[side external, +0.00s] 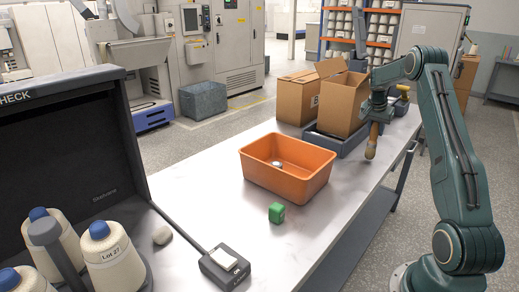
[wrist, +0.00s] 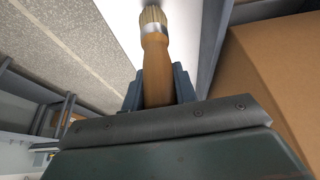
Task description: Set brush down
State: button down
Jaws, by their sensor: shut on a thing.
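The brush (wrist: 155,62) has a brown wooden handle, a silver band and pale bristles. In the wrist view its handle sits between the fingers of my gripper (wrist: 158,88), with the bristle end pointing away. In the side external view my gripper (side external: 377,112) is shut on the brush (side external: 372,141), which hangs bristles down, near upright, by the table's right edge. The bristle tip looks close to the table (side external: 215,178); I cannot tell whether it touches.
Two cardboard boxes (side external: 296,99) stand at the back, the right one in a grey tray (side external: 345,146) beside the brush. An orange bin (side external: 290,182) holds a small pale item.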

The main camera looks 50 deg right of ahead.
jog(key=shift+f, duration=0.4)
jog(key=c, duration=1.1)
grip_release()
jog(key=v, duration=1.2)
jog(key=shift+a, duration=0.1)
